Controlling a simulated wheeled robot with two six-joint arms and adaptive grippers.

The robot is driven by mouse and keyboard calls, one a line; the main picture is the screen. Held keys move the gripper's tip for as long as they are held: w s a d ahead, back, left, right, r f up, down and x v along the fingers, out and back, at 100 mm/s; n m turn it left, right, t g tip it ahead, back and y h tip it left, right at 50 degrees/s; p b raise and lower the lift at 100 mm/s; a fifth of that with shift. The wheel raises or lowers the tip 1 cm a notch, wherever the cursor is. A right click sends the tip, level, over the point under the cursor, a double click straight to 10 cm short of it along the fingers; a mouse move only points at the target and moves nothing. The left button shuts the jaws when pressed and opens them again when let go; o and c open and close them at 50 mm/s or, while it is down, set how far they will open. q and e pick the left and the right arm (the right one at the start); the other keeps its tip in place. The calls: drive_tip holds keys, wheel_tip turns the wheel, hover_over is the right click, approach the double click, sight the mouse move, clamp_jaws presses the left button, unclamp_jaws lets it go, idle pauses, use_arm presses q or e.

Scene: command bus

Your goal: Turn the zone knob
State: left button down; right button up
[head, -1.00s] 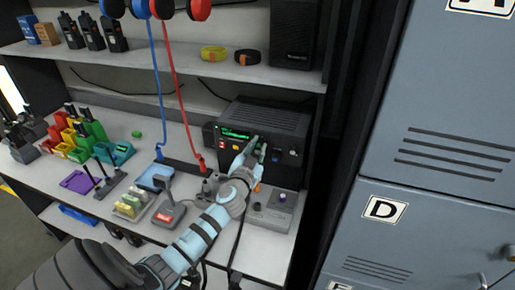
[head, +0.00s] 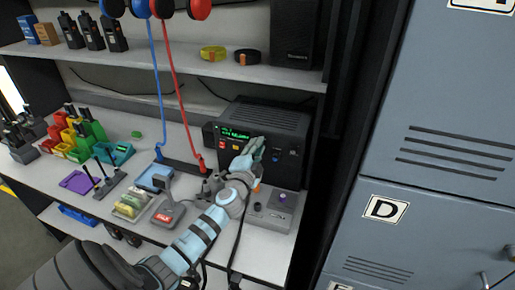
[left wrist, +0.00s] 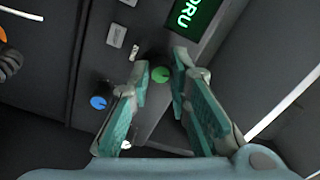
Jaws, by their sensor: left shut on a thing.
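A black radio unit (head: 283,121) with a lit green display (head: 238,133) stands on the desk at the right. My left gripper (head: 257,147) is at its front panel, with its fingers hiding part of the panel in the head view. In the left wrist view a green knob (left wrist: 160,75) sits between the fingertips of my left gripper (left wrist: 156,77), which is shut on it. A blue knob (left wrist: 98,102) is outside the fingers, to the left. Part of the display (left wrist: 189,15) shows bright letters at the top. I cannot read a zone label on the knobs. My right gripper is not in view.
A shelf (head: 200,68) hangs above. Grey lockers (head: 440,150) close off the right side.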

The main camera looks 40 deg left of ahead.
use_arm(q)
drive_tip(key=shift+m+h+p, duration=0.3)
drive_tip(key=shift+m+p, duration=0.9)
drive_tip(key=shift+m, duration=6.4)
drive_tip(key=shift+f, duration=0.1)
drive_tip(key=c, duration=1.5)
unclamp_jaws()
drive_tip(key=v, duration=1.2)
drive_tip(key=shift+s, duration=0.1)
drive_tip(key=shift+f, duration=0.1)
